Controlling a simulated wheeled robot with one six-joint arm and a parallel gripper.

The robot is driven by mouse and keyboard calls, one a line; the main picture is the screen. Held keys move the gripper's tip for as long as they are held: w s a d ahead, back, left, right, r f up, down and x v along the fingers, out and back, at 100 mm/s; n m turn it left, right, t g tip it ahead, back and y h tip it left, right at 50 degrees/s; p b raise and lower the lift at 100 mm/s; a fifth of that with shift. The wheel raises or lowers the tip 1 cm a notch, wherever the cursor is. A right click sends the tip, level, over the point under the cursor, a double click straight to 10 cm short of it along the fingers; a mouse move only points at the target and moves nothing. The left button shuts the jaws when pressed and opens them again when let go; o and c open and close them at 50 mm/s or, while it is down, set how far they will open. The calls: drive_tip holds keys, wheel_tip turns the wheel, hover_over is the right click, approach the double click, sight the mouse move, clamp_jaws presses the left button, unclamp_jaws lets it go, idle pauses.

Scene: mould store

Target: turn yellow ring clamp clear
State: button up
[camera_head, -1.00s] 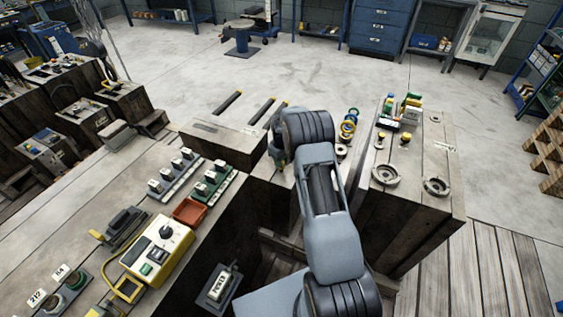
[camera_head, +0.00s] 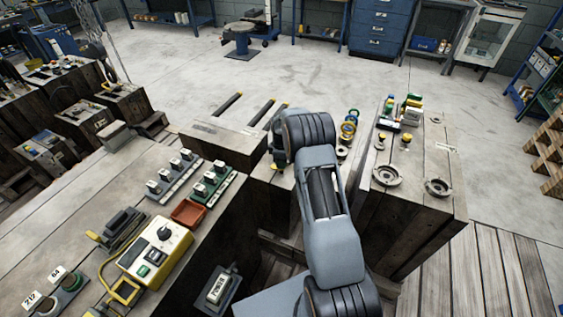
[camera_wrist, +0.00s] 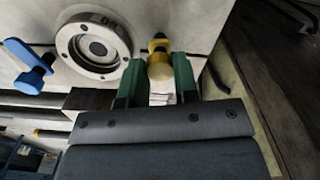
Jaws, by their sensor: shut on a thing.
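The yellow ring clamp (camera_wrist: 160,64) shows in the wrist view, at the right of a round metal ring (camera_wrist: 94,46) with bolt holes and a dark centre. My gripper (camera_wrist: 157,80) has its two green fingers on either side of the clamp's lower yellow part and is shut on it. The clamp's darker knob end sticks up past the fingertips. In the head view my arm hides the gripper and this clamp.
A blue clamp (camera_wrist: 30,66) sits left of the ring in the wrist view. In the head view, a block at the right carries round metal fittings (camera_head: 387,174) and small coloured parts. A control box (camera_head: 155,247) and switches stand on the left bench.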

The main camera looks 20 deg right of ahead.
idle(0.5)
drive_tip(key=o, duration=0.7)
drive_tip(key=shift+a, duration=0.15)
drive_tip(key=shift+o, duration=1.2)
wheel_tip(320, 180, up, 14)
drive_tip(key=p, duration=0.1)
